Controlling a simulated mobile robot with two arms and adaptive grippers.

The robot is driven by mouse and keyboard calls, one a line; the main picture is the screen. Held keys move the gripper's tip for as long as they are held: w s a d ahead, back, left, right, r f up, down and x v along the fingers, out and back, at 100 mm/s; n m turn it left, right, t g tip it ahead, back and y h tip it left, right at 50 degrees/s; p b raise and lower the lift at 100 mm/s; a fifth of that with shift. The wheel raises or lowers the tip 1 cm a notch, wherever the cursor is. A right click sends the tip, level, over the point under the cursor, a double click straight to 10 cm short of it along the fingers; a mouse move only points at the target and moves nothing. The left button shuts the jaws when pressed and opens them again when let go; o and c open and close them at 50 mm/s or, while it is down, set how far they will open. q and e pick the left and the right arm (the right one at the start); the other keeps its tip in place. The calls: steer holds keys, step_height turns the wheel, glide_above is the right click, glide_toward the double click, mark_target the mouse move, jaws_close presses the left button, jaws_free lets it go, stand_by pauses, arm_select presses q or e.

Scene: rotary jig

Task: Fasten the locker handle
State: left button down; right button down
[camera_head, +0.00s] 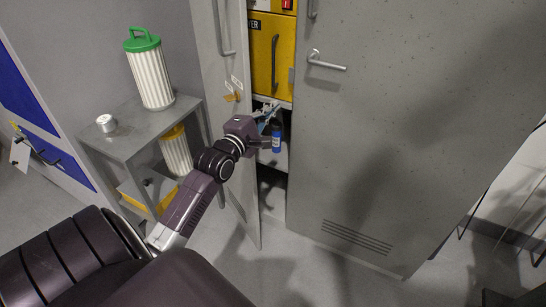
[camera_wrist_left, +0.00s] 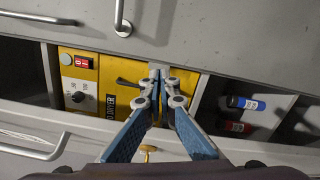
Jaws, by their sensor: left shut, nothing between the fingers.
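The grey locker's right door (camera_head: 400,130) looks closed and carries a lever handle (camera_head: 326,62), which lies roughly level. The handle also shows at the top of the left wrist view (camera_wrist_left: 121,17). The left door (camera_head: 215,70) stands open. A small orange piece (camera_head: 232,97) sits on it beside white tags. My left gripper (camera_head: 270,108) is at the gap between the doors, below and left of the lever handle and apart from it. In the left wrist view its fingertips (camera_wrist_left: 160,69) are together and empty, in front of the yellow unit. My right gripper is out of view.
Inside the locker are a yellow unit (camera_head: 262,60) with a dark handle and a blue bottle (camera_head: 276,138). A red cylinder (camera_wrist_left: 236,127) lies beside it in the wrist view. A grey cart (camera_head: 135,130) with green-topped filter (camera_head: 150,75) stands left. Floor in front is clear.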

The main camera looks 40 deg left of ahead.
arm_select(q)
step_height(320, 180, down, 21)
steer(key=s+d+m+g+p, duration=0.1)
steer(key=d+m+g, duration=0.1)
steer(key=m+g, duration=0.2)
steer(key=shift+s+m+h, duration=0.3)
steer(key=shift+s+m, duration=0.1)
steer(key=s+d+f+m+g, duration=0.25)
steer(key=s+f, duration=0.35)
steer(key=f, duration=0.4)
steer(key=s+d+f+m+g+h, duration=0.1)
steer(key=s+d+f+m+g, duration=0.25)
steer(key=f, duration=0.55)
steer(key=s+d+f+m, duration=0.35)
steer(key=s+f, duration=0.35)
steer(key=f, duration=0.3)
steer(key=s+d+f+m+g, duration=0.2)
steer(key=s+d+f+m, duration=0.1)
steer(key=s, duration=0.8)
steer(key=s+d+f+m+g+h, duration=0.1)
steer(key=s+d+f+m+g, duration=0.1)
steer(key=s+d+f+m, duration=0.2)
steer(key=s+d+f+m+g, duration=0.3)
steer(key=s+f, duration=0.5)
steer(key=s, duration=1)
steer(key=shift+d+f+m+h, duration=0.35)
steer(key=shift+d+m, duration=0.3)
steer(key=shift+d, duration=0.5)
